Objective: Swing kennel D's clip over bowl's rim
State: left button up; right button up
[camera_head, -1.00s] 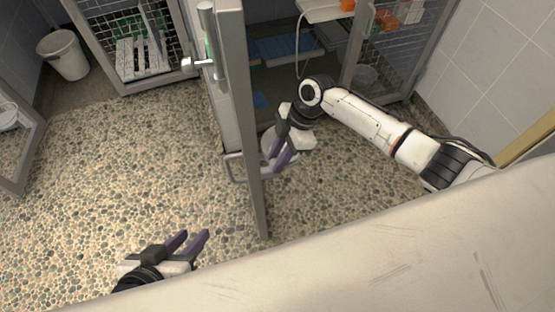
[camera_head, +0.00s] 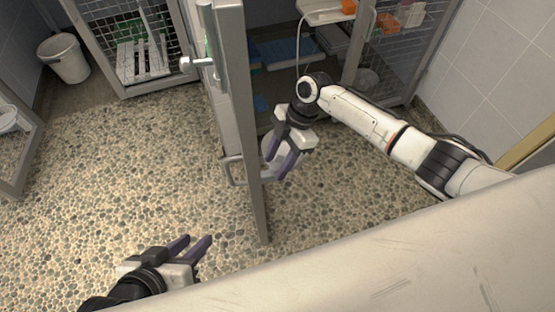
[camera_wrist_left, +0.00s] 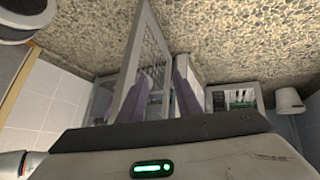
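The open kennel door (camera_head: 247,130) stands nearly edge-on in the middle of the head view. A pale bowl (camera_head: 268,168) shows low beside the door, partly hidden by my right gripper. A metal loop (camera_head: 232,170) sticks out on the door's left side at about the same height; I cannot tell whether it belongs to the clip. My right gripper (camera_head: 279,164) is at the bowl with its purple fingers apart. My left gripper (camera_head: 202,243) is open and empty, low left of the door. Its open fingers also show in the left wrist view (camera_wrist_left: 160,95).
A kennel with a shelf (camera_head: 330,10) and blue mats (camera_head: 285,50) lies behind. A white bucket (camera_head: 66,60) stands at the far left. The pebbled floor (camera_head: 110,180) is clear on the left.

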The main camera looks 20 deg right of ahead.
jog(key=shift+d+r, duration=0.15)
jog(key=shift+r, duration=0.2)
pick_arm(q)
jog(key=a+r+n+t+p, duration=0.1)
jog(key=a+r+p, duration=0.1)
jog(key=p, duration=0.1)
jog(key=shift+s+r+t+y+p, duration=0.1)
jog(key=shift+s+t+y+p, duration=0.05)
jog(key=shift+t+y+p, duration=0.15)
pick_arm(e)
jog(key=v, duration=0.9)
jog(key=shift+r, duration=0.25)
